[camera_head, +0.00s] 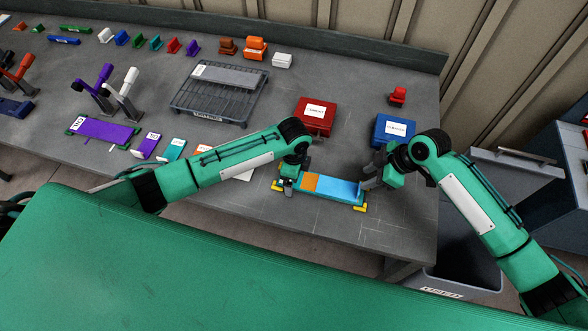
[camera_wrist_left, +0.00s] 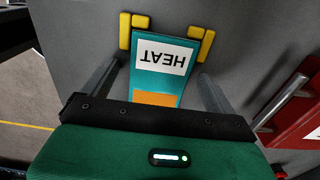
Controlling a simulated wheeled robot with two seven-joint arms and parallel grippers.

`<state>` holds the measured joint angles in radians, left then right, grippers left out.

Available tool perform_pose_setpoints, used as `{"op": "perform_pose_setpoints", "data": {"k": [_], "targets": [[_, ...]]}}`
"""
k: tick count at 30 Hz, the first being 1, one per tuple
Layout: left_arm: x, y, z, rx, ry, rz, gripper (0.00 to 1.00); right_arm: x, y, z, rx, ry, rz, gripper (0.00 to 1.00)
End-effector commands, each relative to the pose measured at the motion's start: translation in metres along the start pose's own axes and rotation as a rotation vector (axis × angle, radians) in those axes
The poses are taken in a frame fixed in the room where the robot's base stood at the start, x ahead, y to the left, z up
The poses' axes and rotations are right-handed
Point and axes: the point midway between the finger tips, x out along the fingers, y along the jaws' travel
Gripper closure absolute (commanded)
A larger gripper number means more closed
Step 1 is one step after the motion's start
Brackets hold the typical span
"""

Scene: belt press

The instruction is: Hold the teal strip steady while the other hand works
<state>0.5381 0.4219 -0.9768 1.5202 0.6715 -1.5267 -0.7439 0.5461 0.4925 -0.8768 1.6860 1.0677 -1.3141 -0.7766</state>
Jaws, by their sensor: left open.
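The teal strip (camera_head: 298,179) lies flat on the table between yellow corner brackets (camera_head: 360,207). It carries an orange patch (camera_head: 312,184), and a light blue section (camera_head: 338,189) covers its right part. In the left wrist view, its teal end (camera_wrist_left: 152,82) bears a white HEAT label (camera_wrist_left: 162,57) and sits between two yellow brackets (camera_wrist_left: 203,42). My left gripper (camera_head: 286,185) is over the strip's left end, open, with a finger on either side and gaps to the strip. My right gripper (camera_head: 368,181) is at the strip's right end; its fingers are too dark to read.
A red box (camera_head: 314,117) and a blue box (camera_head: 393,131) stand behind the strip. A dark rack (camera_head: 218,95) and a purple strip (camera_head: 103,131) are further left. A grey bin (camera_head: 455,281) is below the table's right edge. Table in front of the strip is clear.

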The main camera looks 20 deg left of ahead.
Motion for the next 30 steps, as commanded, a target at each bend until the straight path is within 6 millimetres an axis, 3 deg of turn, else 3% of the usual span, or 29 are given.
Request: {"op": "perform_pose_setpoints", "data": {"k": [6,15,30], "targets": [[0.0004,0.0002,-0.0001,0.0,0.0,0.0,0.09,0.0,0.0,0.0,0.0,0.0,0.0,0.64],[0.0002,0.0002,0.0,0.001,0.0,0.0,0.66,0.0,0.0,0.0,0.0,0.0,0.0,0.64],[-0.0001,0.0001,0.0,0.0,0.0,0.0,0.67,0.0,0.0,0.0,0.0,0.0,0.0,0.64]]}}
